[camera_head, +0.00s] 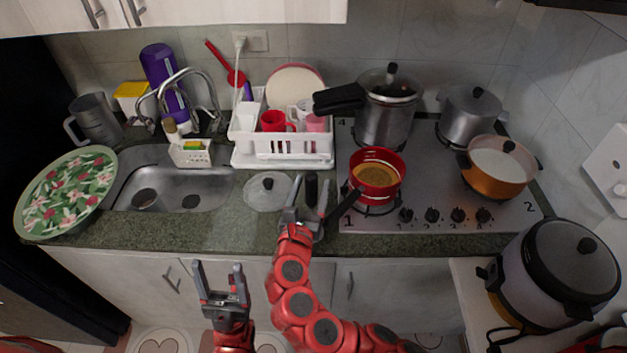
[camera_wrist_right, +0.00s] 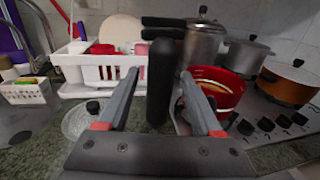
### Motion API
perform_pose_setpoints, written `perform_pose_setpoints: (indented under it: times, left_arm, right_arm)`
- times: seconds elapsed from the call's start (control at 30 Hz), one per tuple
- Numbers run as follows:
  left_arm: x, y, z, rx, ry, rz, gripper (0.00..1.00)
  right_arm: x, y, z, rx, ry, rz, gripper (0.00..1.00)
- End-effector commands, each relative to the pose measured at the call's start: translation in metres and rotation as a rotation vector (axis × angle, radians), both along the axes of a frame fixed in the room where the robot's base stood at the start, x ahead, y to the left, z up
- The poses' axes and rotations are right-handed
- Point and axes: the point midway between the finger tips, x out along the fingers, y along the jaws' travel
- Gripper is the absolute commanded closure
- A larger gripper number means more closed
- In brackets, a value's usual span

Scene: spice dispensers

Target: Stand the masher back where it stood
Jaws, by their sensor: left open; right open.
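A black upright handle, which looks like the masher's (camera_head: 311,190), stands on the counter between the glass lid and the red pot. It also shows upright in the right wrist view (camera_wrist_right: 160,88). Its lower end is hidden, so I cannot see a mashing head. My right gripper (camera_head: 311,181) is open, with one finger on each side of the handle; in the wrist view its fingers (camera_wrist_right: 160,74) do not visibly close on it. My left gripper (camera_head: 217,264) is open and empty, low in front of the cabinet doors.
A glass lid (camera_head: 268,191) lies left of the handle. A red pot (camera_head: 376,181) with brownish contents sits on the stove (camera_head: 470,210) to the right. A white dish rack (camera_head: 245,158) stands behind. The sink (camera_head: 190,193) is further left. Counter left of the lid is clear.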

Motion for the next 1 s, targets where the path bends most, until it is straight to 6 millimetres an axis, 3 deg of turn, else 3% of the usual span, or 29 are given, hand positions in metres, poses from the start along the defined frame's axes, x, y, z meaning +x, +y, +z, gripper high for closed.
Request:
perform_pose_setpoints:
  times: [0.2, 0.4, 1.0]
  left_arm:
    - [0.0, 0.0, -0.02, 0.0, 0.0, 0.0, 0.33]
    - [0.0, 0.0, -0.027, 0.0, 0.0, 0.0, 0.33]
    - [0.0, 0.0, -0.028, 0.0, 0.0, 0.0, 0.33]
  right_arm:
    - [-0.052, 0.012, -0.003, 0.001, -0.002, 0.008, 0.34]
    - [-0.081, 0.017, -0.001, 0.002, -0.004, 0.004, 0.34]
    - [-0.089, 0.018, 0.0, 0.002, 0.0, 0.0, 0.34]
